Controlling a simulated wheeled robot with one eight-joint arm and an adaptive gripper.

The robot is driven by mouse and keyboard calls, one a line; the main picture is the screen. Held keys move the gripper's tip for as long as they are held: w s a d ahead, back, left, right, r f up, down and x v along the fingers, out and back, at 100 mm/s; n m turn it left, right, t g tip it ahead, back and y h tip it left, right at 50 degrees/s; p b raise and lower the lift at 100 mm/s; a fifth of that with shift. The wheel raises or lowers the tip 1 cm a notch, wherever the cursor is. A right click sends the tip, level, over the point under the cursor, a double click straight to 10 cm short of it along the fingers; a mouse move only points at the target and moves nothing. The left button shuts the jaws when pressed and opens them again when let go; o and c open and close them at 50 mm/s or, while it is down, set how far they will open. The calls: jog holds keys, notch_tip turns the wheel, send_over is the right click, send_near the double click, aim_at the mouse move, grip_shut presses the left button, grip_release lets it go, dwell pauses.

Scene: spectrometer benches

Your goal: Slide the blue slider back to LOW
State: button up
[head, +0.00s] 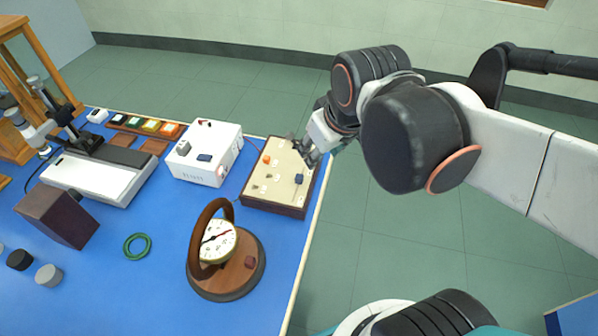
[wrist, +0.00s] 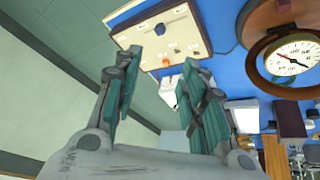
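A cream-topped panel with dark wooden sides (head: 272,203) lies at the right edge of the blue bench. A small blue knob (head: 299,179), which looks like the blue slider, stands on its right part. It also shows in the wrist view (wrist: 160,28) near the top. An orange knob (head: 266,158) is on the panel's far left part. The panel's markings are too small to read, so I cannot tell which one is LOW. My gripper (head: 305,149) is above the panel's far right corner, apart from the blue knob. In the wrist view its fingers (wrist: 163,62) are spread, with nothing between them.
A white box (head: 205,155) with switches stands left of the panel. A round dial instrument with a wooden hoop (head: 218,245) stands in front. A green ring (head: 137,246) and a brown block (head: 56,214) lie further left.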

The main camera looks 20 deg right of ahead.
jog(key=w+f+n+g+p, duration=0.1)
jog(key=w+f+n+g, duration=0.15)
jog(key=w+n, duration=0.35)
jog(key=n+g+p, duration=0.1)
jog(key=n+g, duration=0.1)
jog(key=g, duration=0.1)
send_over(299, 177)
notch_tip(299, 177, down, 5)
notch_tip(299, 177, down, 14)
jog(key=b, duration=0.4)
jog(key=shift+w+d+b, duration=0.1)
jog(key=shift+b, duration=0.3)
jog(key=shift+c, duration=0.5)
grip_shut()
